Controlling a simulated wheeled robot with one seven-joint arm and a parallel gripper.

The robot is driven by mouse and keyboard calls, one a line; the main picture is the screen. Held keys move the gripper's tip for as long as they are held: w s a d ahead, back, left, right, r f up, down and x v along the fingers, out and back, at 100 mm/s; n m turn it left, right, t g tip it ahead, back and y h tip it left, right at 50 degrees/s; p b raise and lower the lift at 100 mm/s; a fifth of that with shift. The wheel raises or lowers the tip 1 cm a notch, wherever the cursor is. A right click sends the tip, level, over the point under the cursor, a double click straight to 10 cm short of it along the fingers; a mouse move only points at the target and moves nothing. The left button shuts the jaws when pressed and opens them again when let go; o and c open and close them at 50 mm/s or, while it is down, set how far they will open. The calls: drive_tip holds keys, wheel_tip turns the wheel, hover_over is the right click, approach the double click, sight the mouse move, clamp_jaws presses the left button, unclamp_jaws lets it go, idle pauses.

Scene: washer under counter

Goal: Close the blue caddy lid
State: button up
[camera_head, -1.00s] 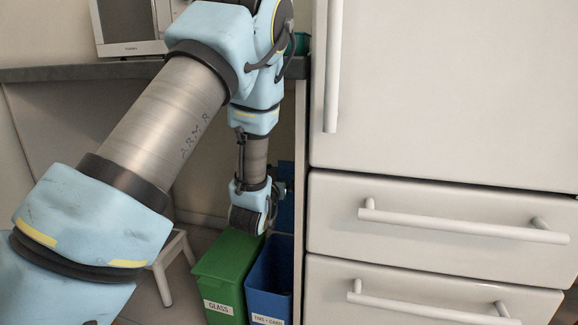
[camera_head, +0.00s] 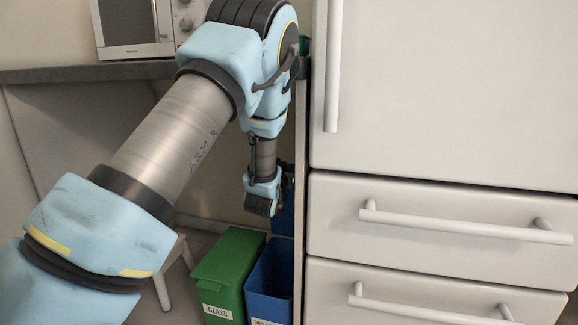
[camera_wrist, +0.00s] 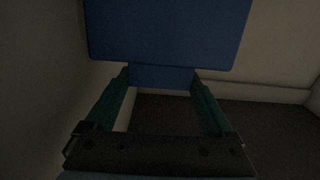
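The blue caddy (camera_head: 268,292) stands on the floor beside the white drawers, its top open. Its blue lid (camera_head: 284,216) stands raised at the back, partly hidden by my wrist. In the wrist view a blue panel that looks like the lid (camera_wrist: 168,30) fills the top, with a narrower blue part under it. My gripper (camera_wrist: 160,76) is open, its two teal fingers apart with nothing visibly held between them. Their tips are near the panel's lower edge; I cannot tell whether they touch it. The fingers are not visible in the head view.
A green caddy (camera_head: 228,272) labelled GLASS, its lid down, stands directly left of the blue one. White drawers (camera_head: 440,215) with bar handles are close on the right. A counter (camera_head: 90,72) with a microwave (camera_head: 135,25) is above left. A white stool (camera_head: 172,268) stands left.

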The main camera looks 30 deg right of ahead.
clamp_jaws()
idle(0.4)
drive_tip(key=shift+f, duration=0.1)
